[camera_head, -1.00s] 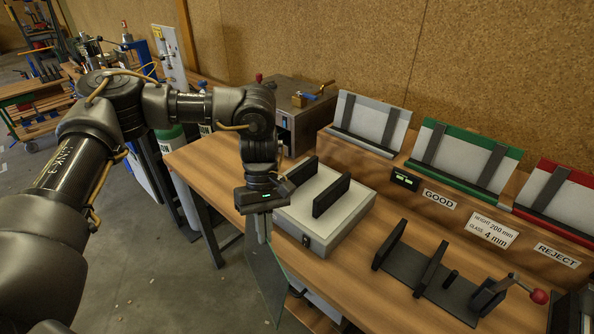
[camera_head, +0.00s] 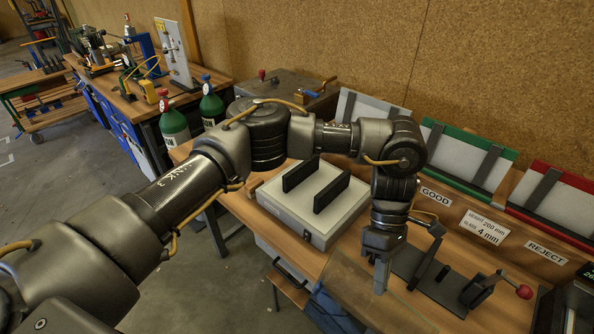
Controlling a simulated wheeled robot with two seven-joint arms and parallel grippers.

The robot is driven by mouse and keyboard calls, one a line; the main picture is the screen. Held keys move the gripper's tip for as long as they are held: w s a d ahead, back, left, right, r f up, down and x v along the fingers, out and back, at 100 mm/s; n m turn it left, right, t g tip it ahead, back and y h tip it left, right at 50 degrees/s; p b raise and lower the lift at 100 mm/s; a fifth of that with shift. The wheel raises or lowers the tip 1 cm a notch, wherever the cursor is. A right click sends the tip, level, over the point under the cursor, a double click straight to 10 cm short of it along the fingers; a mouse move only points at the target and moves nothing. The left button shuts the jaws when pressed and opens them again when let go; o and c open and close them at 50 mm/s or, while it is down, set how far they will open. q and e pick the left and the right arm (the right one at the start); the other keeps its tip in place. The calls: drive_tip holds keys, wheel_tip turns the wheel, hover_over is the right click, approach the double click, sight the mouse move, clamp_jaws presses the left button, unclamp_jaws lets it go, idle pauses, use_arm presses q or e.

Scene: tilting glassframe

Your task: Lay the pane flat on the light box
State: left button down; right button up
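The light box (camera_head: 274,207) is a pale box on the wooden bench, with two black upright plates (camera_head: 331,193) on its top. My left gripper (camera_head: 381,277) points down in front of and to the right of the light box. It is shut on the pane (camera_head: 352,287), a thin see-through sheet that hangs tilted below the fingers at the bench's front edge. The pane is apart from the light box, and its lower part is hard to make out. My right gripper is not in view.
A dark fixture (camera_head: 437,283) with uprights and a red-knobbed lever (camera_head: 524,291) stands right of my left gripper. Behind are grey, green (camera_head: 470,155) and red (camera_head: 560,190) racks with GOOD and REJECT labels. A metal box (camera_head: 285,90) stands at the back left.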

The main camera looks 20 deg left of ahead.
use_arm(q)
drive_tip(key=d+r+n+h+p, duration=0.3)
drive_tip(key=d+r+n+h, duration=0.2)
drive_tip(key=d+r+n, duration=0.55)
drive_tip(key=w+a+r+n+t+h+p, duration=0.25)
drive_tip(key=w+r+n+t+h, duration=0.35)
drive_tip(key=w+r+n+t, duration=0.55)
drive_tip(key=w+a+f+n+t+y+p, duration=0.1)
drive_tip(key=w+a+f+n+t+y, duration=0.45)
drive_tip(key=w+a+n+t, duration=0.75)
drive_tip(key=s+a+f+n+y+p, duration=0.1)
drive_tip(key=a+f+y, duration=0.3)
drive_tip(key=a+f, duration=0.4)
drive_tip(key=s+a+f+n+y+p, duration=0.1)
drive_tip(key=a+f+n+y, duration=0.2)
drive_tip(key=a+f, duration=0.5)
drive_tip(key=a+n, duration=0.1)
drive_tip(key=a, duration=0.4)
drive_tip(key=shift+s+f+y, duration=0.2)
drive_tip(key=shift+s+y, duration=0.1)
drive_tip(key=shift+y, duration=0.05)
